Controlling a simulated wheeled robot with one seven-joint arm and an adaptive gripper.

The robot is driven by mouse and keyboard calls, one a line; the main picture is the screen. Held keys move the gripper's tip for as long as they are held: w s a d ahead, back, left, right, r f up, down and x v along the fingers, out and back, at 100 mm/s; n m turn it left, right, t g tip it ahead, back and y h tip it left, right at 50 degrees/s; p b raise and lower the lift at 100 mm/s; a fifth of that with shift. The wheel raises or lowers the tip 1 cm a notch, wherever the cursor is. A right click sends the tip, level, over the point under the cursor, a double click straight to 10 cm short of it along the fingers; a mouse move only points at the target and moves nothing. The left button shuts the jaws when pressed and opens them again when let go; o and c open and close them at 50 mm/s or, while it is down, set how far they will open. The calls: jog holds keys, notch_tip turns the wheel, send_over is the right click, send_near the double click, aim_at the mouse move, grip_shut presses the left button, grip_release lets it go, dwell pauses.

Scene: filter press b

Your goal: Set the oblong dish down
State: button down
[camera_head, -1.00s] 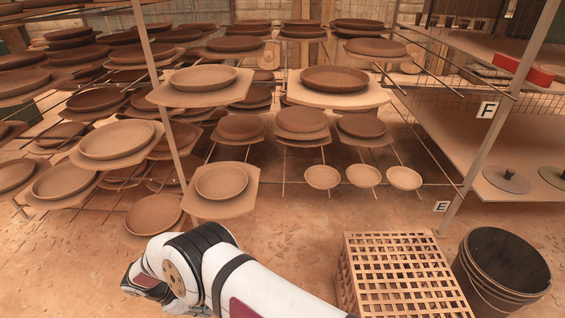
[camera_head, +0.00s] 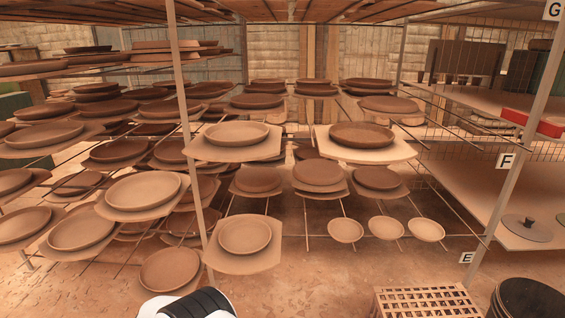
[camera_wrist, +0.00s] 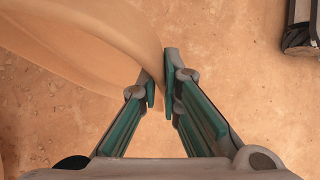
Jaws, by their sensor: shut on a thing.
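In the wrist view, a large tan clay dish (camera_wrist: 95,40) with a curved rim fills the upper left, cut off by the picture edge. My gripper (camera_wrist: 160,90) is shut on the edge of this dish, which lies between its fingertips. The dish appears to hang over sandy ground, but its height cannot be told. Its full outline is not visible. In the head view only a piece of my arm shows at the bottom edge; my gripper and the held dish are out of that picture.
Racks hold many clay dishes on boards, including a pale dish (camera_head: 237,135), a brown dish (camera_head: 361,135) and a low dish (camera_head: 244,235). Small bowls (camera_head: 386,228) sit on thin rods. A lattice crate (camera_head: 428,302) and a dark bucket (camera_head: 527,299) stand at lower right. Sandy floor lies in front.

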jog(key=shift+w+d+r+m, duration=0.4)
jog(key=shift+w+d+r, duration=0.35)
jog(key=shift+w, duration=0.1)
jog(key=w+d+r+m+g+y, duration=0.1)
jog(key=w+d+r+m+g, duration=0.1)
jog(key=w+d+r+m, duration=0.45)
jog(key=w+d+r+m+g+y, duration=0.1)
jog(key=w+d+r+m+g, duration=0.2)
jog(key=d+r, duration=0.7)
jog(key=s+d+r+m+g+y, duration=0.15)
jog(key=d+r+m, duration=0.45)
jog(key=d, duration=0.6)
jog(key=s+d+r+m+g+y, duration=0.1)
jog(key=d+r+m+y, duration=0.25)
jog(key=d+r, duration=0.65)
jog(key=s+d+r+p, duration=0.1)
jog(key=s+r+p, duration=0.3)
jog(key=r+p, duration=0.8)
jog(key=s+d+r+p, duration=0.1)
jog(key=s+r+p, duration=0.4)
jog(key=r+p, duration=0.7)
jog(key=shift+s+r+p, duration=0.3)
jog(key=shift+r+p, duration=0.1)
jog(key=shift+p, duration=2.8)
jog(key=shift+d, duration=0.1)
